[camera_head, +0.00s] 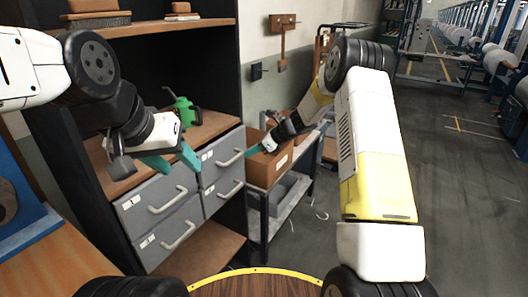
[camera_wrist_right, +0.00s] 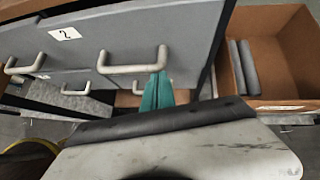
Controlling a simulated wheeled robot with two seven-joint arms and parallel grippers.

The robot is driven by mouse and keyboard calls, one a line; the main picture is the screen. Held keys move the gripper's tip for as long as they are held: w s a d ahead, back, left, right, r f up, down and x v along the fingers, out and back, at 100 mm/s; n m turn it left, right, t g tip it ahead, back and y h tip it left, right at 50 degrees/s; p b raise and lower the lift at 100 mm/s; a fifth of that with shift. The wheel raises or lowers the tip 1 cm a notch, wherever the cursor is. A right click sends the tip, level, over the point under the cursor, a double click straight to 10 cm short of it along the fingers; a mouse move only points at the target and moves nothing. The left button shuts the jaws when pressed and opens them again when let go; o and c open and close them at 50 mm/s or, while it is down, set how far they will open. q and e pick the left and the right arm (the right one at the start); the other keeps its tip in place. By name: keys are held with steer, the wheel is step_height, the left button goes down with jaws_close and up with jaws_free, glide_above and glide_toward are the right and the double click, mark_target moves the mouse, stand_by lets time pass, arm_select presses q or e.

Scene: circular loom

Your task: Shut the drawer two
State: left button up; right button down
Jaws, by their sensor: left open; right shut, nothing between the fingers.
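The grey drawer cabinet (camera_head: 160,216) stands in the dark shelf unit, with pale bar handles on its drawers. Drawer two (camera_wrist_right: 95,38) shows its "2" label and its handle (camera_wrist_right: 132,62) in the right wrist view. It appears to be the upper right drawer (camera_head: 221,168) in the head view; how far it stands out is hard to tell. My right gripper (camera_head: 251,151) is shut and empty beside that drawer's handle. Its teal fingers (camera_wrist_right: 157,92) overlap the handle's right end; contact is unclear. My left gripper (camera_head: 172,163) is open above the upper left drawer.
A brown box (camera_head: 268,166) sits on a cart right of the cabinet; the box (camera_wrist_right: 264,60) holds grey rolls in the wrist view. Clear floor (camera_head: 455,190) lies to the right.

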steer(key=shift+w+a, duration=0.55)
steer(key=shift+a, duration=0.45)
